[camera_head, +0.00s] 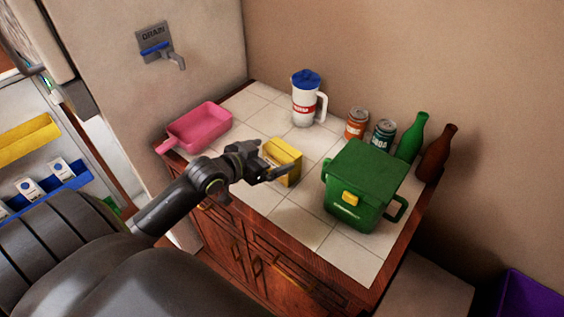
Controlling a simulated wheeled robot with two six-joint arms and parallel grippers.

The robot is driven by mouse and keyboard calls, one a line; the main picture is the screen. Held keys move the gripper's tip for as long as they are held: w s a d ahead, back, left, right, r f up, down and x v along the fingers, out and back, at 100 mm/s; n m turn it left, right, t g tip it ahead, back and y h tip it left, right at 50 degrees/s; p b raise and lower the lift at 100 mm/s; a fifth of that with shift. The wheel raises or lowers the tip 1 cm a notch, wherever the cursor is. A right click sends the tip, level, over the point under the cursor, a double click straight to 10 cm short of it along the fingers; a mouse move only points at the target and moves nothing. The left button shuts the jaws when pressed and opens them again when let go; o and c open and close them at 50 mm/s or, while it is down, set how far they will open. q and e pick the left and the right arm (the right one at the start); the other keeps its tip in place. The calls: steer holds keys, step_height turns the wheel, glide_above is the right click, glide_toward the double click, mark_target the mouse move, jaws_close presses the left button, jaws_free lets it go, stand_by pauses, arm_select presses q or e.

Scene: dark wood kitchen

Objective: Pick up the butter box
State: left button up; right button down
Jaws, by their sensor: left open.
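The yellow butter box (287,154) stands on the white tiled counter, near the middle. My left gripper (275,170) is right at its near side, with the fingers pointing right. The gripper is open and hides the lower left part of the box. I cannot tell whether a finger touches the box. My right gripper is not in view.
On the tiled counter (297,225) stand a pink tray (201,127), a white jug with a blue lid (305,103), two cans (356,124), a green bin (362,180) and two bottles (412,138). The front of the counter is clear. A purple container (530,300) is at lower right.

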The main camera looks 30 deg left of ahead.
mark_target(286, 151)
arm_select(q)
steer(key=shift+p+x, duration=0.65)
steer(key=shift+x, duration=2.9)
steer(key=shift+s+f, duration=0.15)
steer(key=c, duration=0.9)
